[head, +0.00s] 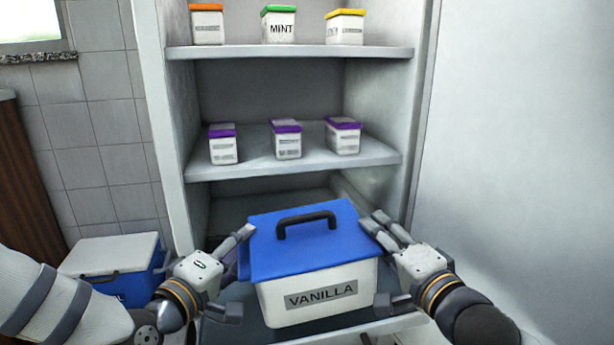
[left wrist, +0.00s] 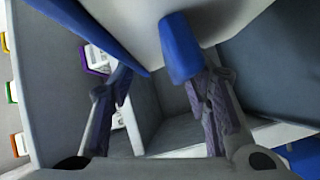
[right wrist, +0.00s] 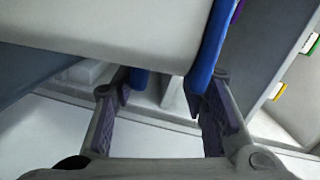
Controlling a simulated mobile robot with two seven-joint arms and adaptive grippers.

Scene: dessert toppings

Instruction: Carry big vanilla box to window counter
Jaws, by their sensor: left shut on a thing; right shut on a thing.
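The big vanilla box (head: 318,292) is a white tub with a blue lid (head: 275,255), a black top handle and a grey VANILLA label. It is upright at the front of the lower part of the shelf unit. I cannot tell whether it touches the surface below. My left gripper (head: 243,272) is at its left side, shut on the box, with a blue side grip (left wrist: 182,50) near its fingers in the left wrist view. My right gripper (head: 380,264) is at its right side, shut on the box, with blue side parts (right wrist: 140,78) near its fingers in the right wrist view.
Small purple-lidded tubs (head: 287,142) stand on the middle shelf (head: 290,167) above the box. Orange, green and yellow-lidded tubs (head: 278,27) stand higher. Another blue-and-white box (head: 108,256) is at lower left. A window sill (head: 38,58) shows at upper left.

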